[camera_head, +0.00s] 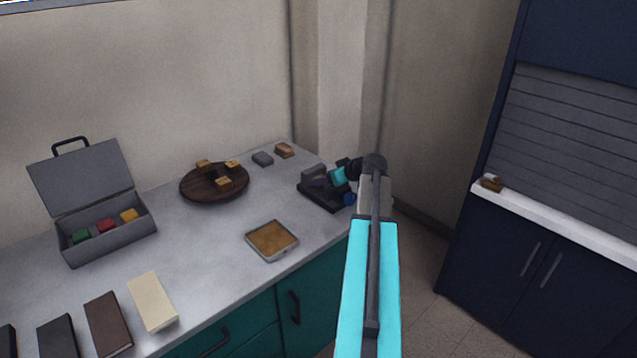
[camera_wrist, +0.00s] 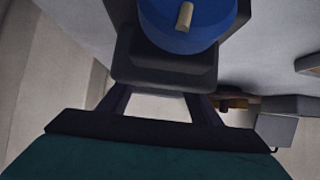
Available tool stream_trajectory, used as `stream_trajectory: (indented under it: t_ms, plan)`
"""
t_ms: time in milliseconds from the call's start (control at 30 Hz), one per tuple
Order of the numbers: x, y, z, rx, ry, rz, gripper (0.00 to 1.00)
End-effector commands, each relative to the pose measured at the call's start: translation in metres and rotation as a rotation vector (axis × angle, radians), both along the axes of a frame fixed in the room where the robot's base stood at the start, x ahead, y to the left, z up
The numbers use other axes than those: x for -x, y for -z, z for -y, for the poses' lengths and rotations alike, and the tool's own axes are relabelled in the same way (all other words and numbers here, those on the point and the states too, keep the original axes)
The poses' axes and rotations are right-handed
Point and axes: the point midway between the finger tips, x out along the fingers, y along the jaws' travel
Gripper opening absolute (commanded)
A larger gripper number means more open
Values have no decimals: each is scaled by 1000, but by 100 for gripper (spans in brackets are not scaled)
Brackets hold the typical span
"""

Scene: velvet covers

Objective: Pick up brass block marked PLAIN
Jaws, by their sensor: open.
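Three small brass blocks, at the back left (camera_head: 204,165), back right (camera_head: 233,165) and front (camera_head: 224,183), sit on a round dark wooden board (camera_head: 200,194) on the counter. Their markings are too small to read, so I cannot tell which is PLAIN. My gripper (camera_head: 313,178) is open, over the counter's right end, to the right of the board and apart from the blocks. In the wrist view my gripper (camera_wrist: 157,106) has its dark fingers spread, with no block visible between them. A brown strip, probably the board, shows beyond the right finger.
A grey open case (camera_head: 108,235) with coloured blocks stands left on the counter (camera_head: 205,265). A shallow tray (camera_head: 271,240) lies near the front edge. A grey block (camera_head: 262,158) and brown block (camera_head: 284,150) are at the back. Books (camera_head: 151,301) lie front left.

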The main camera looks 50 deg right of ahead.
Motion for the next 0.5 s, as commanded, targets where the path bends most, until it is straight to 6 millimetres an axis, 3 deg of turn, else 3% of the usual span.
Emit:
stream_trajectory:
  t_ms: [500]
  plan:
    - [-6,5,1,1,2,0,58]
